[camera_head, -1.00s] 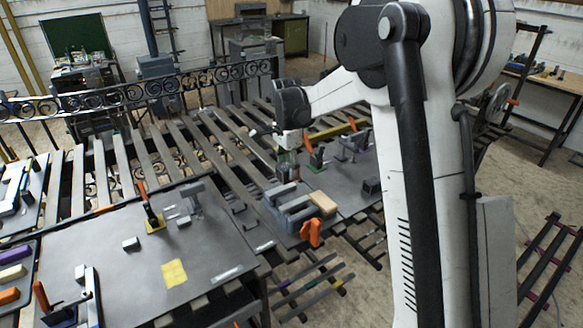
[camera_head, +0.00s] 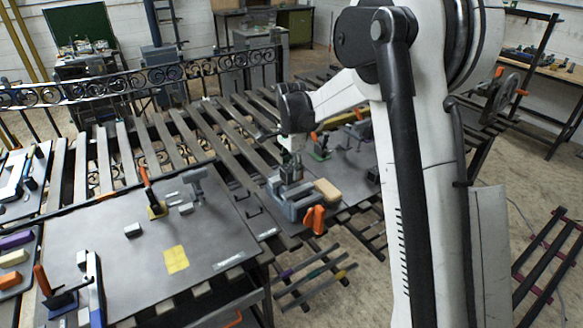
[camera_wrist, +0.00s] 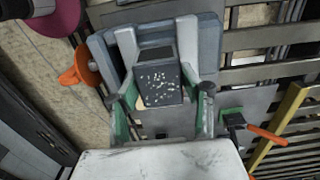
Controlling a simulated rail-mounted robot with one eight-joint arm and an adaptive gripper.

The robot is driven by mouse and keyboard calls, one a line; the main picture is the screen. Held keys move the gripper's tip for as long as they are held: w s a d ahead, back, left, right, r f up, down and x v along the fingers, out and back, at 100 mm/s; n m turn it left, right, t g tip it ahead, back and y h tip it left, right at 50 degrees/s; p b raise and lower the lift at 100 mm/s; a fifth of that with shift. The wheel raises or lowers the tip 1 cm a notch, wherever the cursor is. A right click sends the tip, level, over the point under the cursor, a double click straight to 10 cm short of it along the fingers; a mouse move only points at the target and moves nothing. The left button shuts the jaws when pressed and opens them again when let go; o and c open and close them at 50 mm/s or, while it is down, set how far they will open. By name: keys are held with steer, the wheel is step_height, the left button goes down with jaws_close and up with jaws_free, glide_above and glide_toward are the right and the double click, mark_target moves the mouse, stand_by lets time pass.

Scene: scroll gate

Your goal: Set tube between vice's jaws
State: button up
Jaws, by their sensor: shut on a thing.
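The vice (camera_head: 290,207) is a grey-blue block with an orange handle (camera_head: 315,218), on the dark bench section right of centre in the head view. Its grey-blue body (camera_wrist: 104,48) fills the upper middle of the wrist view. My gripper (camera_head: 291,176) points down at the vice's jaws. In the wrist view its green-sided fingers (camera_wrist: 158,62) are shut on a dark, white-speckled piece, which I take to be the tube (camera_wrist: 160,82). The tube is over or between the jaws; its lower end is hidden, so I cannot tell whether it touches them.
A tan block (camera_head: 327,189) sits beside the vice. A clamp with an orange lever (camera_wrist: 262,134) stands close to my gripper's right in the wrist view. A grey table (camera_head: 215,238) with small fixtures lies to the left. A slatted rack (camera_head: 235,130) is behind.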

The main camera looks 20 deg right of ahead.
steer(key=shift+f+b, duration=1.4)
steer(key=shift+b, duration=0.05)
stand_by(1.4)
steer(key=o, duration=1.5)
steer(key=shift+c, duration=0.2)
step_height(320, 180, up, 12)
steer(key=shift+r, duration=0.1)
steer(key=shift+s, duration=0.1)
